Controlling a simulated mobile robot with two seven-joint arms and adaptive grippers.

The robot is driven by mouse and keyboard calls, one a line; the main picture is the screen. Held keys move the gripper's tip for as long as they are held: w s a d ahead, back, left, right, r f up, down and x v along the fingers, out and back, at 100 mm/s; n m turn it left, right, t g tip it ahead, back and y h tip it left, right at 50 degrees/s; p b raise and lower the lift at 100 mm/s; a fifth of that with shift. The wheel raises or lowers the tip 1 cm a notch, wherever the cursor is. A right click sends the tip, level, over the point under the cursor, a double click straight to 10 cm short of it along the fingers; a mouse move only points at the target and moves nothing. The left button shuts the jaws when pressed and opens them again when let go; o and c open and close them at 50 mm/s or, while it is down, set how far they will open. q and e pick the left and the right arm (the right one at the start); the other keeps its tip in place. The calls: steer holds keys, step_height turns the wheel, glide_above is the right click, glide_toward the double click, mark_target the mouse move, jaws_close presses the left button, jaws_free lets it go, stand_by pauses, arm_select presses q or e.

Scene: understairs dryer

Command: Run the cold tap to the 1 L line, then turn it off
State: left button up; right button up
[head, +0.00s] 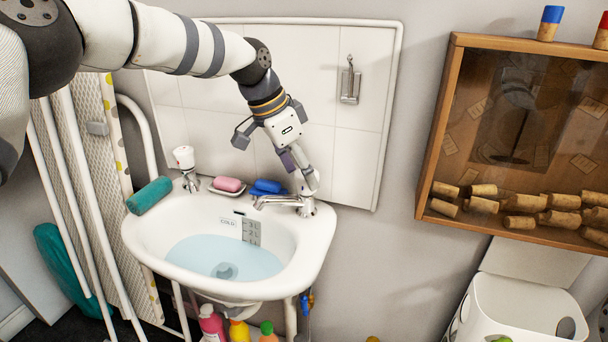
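A white basin (137,236) holds pale blue water (245,263). The water's edge lies near the plate's lower end. A chrome tap (279,201) stands at the basin's right back corner; I cannot make out a stream under its spout. My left gripper (309,184) reaches down to the top of this tap and covers its handle. Whether its fingers close on the handle is unclear. My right gripper is not in view.
A second tap (184,160) with a white handle stands at the basin's left back. A green roll (150,195), pink soap (228,184) and a blue item (267,187) lie along the rim. A wooden cork case (445,130) hangs at right.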

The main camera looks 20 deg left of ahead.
arm_select(q)
steer(key=v, duration=0.6)
steer(key=shift+s+a+r, duration=0.1)
steer(key=shift+s, duration=0.05)
stand_by(1.2)
